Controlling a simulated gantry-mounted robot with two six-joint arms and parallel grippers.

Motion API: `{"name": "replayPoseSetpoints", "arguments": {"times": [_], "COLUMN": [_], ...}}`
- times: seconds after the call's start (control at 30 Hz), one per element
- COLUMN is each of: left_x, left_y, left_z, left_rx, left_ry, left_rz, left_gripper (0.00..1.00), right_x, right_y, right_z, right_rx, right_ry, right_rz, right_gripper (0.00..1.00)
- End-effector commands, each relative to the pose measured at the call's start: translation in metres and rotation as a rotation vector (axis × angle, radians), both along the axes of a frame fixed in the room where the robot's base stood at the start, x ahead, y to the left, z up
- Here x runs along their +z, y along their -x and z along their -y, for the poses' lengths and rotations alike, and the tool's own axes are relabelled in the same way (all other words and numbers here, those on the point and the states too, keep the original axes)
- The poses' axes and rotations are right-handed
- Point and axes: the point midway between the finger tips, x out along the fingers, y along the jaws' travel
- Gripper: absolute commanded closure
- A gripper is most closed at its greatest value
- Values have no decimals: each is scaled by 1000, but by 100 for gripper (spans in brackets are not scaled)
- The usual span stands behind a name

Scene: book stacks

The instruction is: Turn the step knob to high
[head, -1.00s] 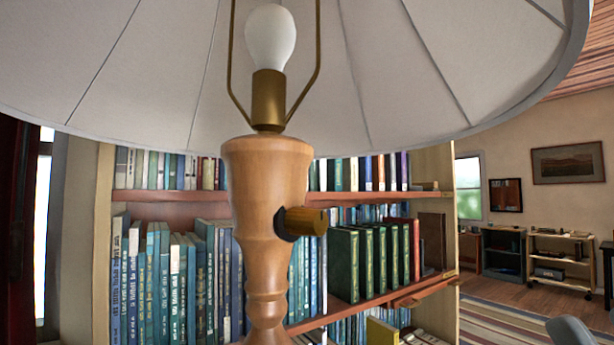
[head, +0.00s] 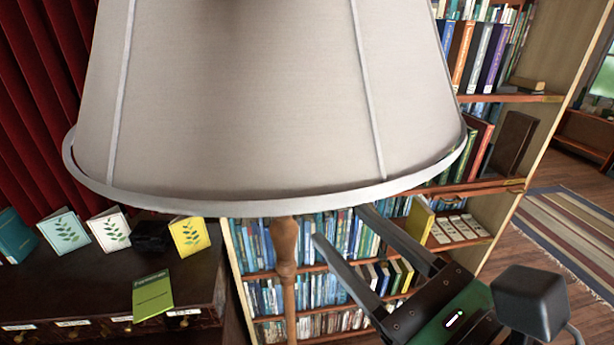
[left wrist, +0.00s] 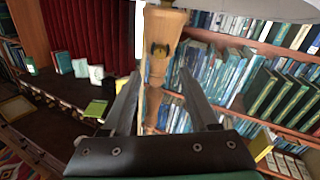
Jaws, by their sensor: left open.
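The step knob (left wrist: 159,49) sits on the lamp's wooden stem (left wrist: 166,22) in the left wrist view, seen nearly end-on against a dark round base. In the head view the stem (head: 286,255) shows below the lampshade (head: 250,110), which hides the knob. My left gripper (head: 340,226) is open beside the stem, with its fingers pointing up towards the lamp. In the left wrist view its two fingers (left wrist: 159,74) are spread on either side of the stem, and the knob appears just beyond the tips, between them. I cannot tell the knob's setting. My right gripper is not in view.
A bookcase (head: 515,185) full of books stands behind the lamp. A dark cabinet (head: 90,285) with small upright books and a green book (head: 152,296) is at left, before red curtains (head: 35,100). A striped rug (head: 565,230) lies at right.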

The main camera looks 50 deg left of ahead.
Motion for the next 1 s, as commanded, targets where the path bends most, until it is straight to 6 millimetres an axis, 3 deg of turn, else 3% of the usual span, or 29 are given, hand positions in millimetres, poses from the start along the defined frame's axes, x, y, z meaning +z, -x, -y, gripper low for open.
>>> {"name": "replayPoseSetpoints", "arguments": {"times": [0.3,0.5,0.87,1.0], "left_x": [-2,-1,0,0], "left_y": [-14,-22,-24,-24], "left_z": [-66,-98,-106,-106], "left_rx": [6,3,1,1], "left_ry": [0,0,-1,-1], "left_rz": [1,0,0,0], "left_gripper": [39,39,39,64], "right_x": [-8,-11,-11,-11], "right_y": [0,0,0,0], "right_z": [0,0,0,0], "right_rx": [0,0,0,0], "right_ry": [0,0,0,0], "right_rz": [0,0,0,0], "right_gripper": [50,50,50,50]}}
